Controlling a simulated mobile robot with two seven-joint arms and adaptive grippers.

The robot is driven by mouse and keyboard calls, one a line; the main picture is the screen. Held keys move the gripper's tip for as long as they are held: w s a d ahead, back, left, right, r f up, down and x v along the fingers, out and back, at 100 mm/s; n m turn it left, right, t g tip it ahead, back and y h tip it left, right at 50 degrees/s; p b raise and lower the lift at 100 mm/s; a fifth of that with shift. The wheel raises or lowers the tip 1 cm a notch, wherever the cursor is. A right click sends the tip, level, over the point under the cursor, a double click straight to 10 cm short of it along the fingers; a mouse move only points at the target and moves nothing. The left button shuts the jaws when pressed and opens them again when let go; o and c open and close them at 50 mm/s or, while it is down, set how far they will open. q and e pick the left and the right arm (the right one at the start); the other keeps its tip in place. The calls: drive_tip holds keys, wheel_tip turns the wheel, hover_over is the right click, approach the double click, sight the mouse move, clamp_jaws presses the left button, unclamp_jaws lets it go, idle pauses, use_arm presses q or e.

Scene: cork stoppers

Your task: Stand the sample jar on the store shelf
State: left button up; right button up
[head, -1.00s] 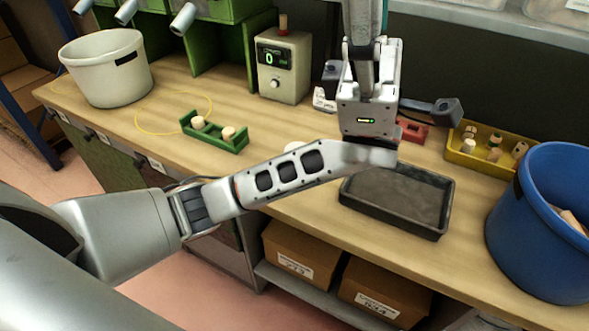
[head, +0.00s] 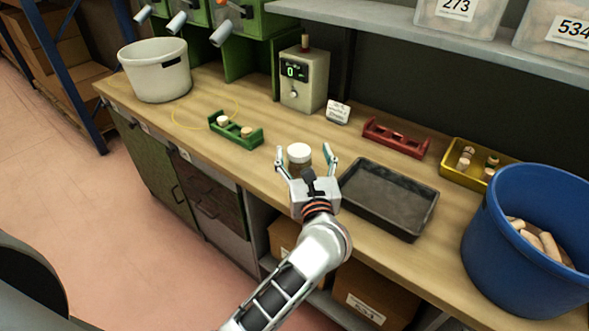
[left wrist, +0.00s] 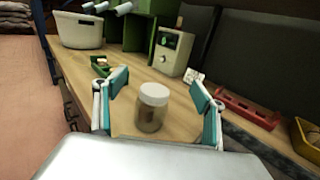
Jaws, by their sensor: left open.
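The sample jar (head: 299,158) stands upright on the bench, left of the dark tray, with a white lid and a clear body that shows something brown inside. My left gripper (head: 306,161) is open, with its fingers on either side of the jar. In the left wrist view the jar (left wrist: 152,106) stands between the two open teal-padded fingers, with gaps to both. The gripper's body hides the jar's lower part in the head view. A grey shelf (head: 400,32) runs above the back of the bench; I cannot tell if it is the store shelf. My right gripper is not in view.
A dark tray (head: 378,228) lies just right of the jar. A red rack (head: 395,139), yellow bin (head: 452,177), blue bucket (head: 500,270), green rack (head: 236,135), counter box (head: 304,80) and white bucket (head: 157,72) stand around. Clear boxes (head: 463,14) sit on the shelf.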

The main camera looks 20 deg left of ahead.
sight(299, 161)
use_arm(q)
drive_tip(key=shift+f+b, duration=0.3)
drive_tip(key=shift+f, duration=0.45)
wheel_tip(299, 161, down, 8)
drive_tip(key=b, duration=0.6)
drive_tip(key=shift+f, duration=0.1)
drive_tip(key=shift+w+a+r, duration=0.25)
drive_tip(key=shift+w+r, duration=0.2)
drive_tip(key=x, duration=0.6)
drive_tip(key=shift+w+a, duration=0.15)
drive_tip(key=shift+w, duration=0.1)
drive_tip(key=c, duration=1.4)
drive_tip(key=shift+r, duration=0.1)
drive_tip(key=shift+c, duration=0.5)
